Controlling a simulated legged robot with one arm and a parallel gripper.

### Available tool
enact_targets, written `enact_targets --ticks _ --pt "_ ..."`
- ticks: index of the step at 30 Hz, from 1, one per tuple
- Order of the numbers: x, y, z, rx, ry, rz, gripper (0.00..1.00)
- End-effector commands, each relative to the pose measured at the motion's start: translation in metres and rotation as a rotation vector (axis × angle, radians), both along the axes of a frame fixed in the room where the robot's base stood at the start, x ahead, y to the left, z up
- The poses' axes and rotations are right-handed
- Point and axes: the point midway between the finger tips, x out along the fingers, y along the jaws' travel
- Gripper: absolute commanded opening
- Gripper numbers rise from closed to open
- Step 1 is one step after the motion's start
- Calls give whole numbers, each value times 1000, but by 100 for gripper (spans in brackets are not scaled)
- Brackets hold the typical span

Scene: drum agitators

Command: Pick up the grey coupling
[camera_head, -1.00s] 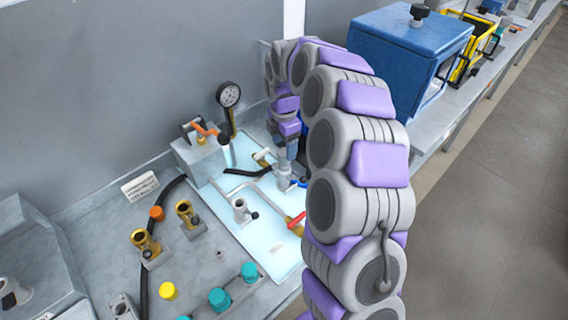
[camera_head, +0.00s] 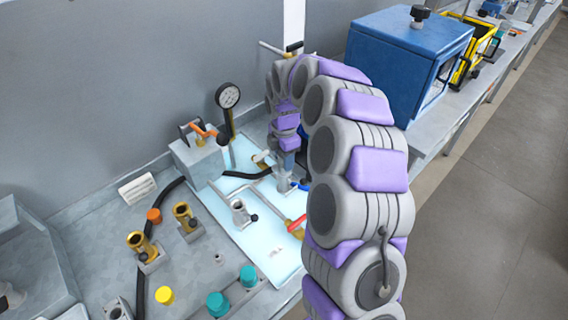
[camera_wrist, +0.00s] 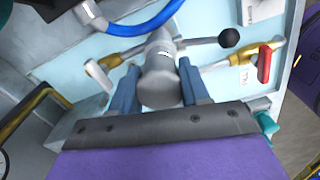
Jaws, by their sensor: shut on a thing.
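The grey coupling (camera_wrist: 158,84) is a short, rounded grey cylinder in the middle of the wrist view. It sits between the two blue fingers of my gripper (camera_wrist: 158,88), which is shut on it. In the head view my gripper (camera_head: 287,162) is over the pale blue panel, with a grey fitting (camera_head: 284,183) just below it. My arm hides part of this area. I cannot tell whether the coupling is clear of the pipework behind it.
A pressure gauge (camera_head: 228,97) stands at the back. A second grey fitting (camera_head: 239,211), a red-handled valve (camera_wrist: 265,64) and a blue hose (camera_wrist: 150,22) are near. Brass fittings (camera_head: 140,241) and teal caps (camera_head: 218,303) stand left and in front. A blue cabinet (camera_head: 408,60) is right.

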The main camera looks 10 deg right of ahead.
Motion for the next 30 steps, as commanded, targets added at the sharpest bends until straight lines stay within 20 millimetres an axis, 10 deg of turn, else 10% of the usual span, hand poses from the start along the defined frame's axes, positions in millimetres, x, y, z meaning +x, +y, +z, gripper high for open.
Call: enact_targets --ticks 12,30 --pt "0 0 0 0 0 0 0" --pt "0 0 26 0 -3 0 0"
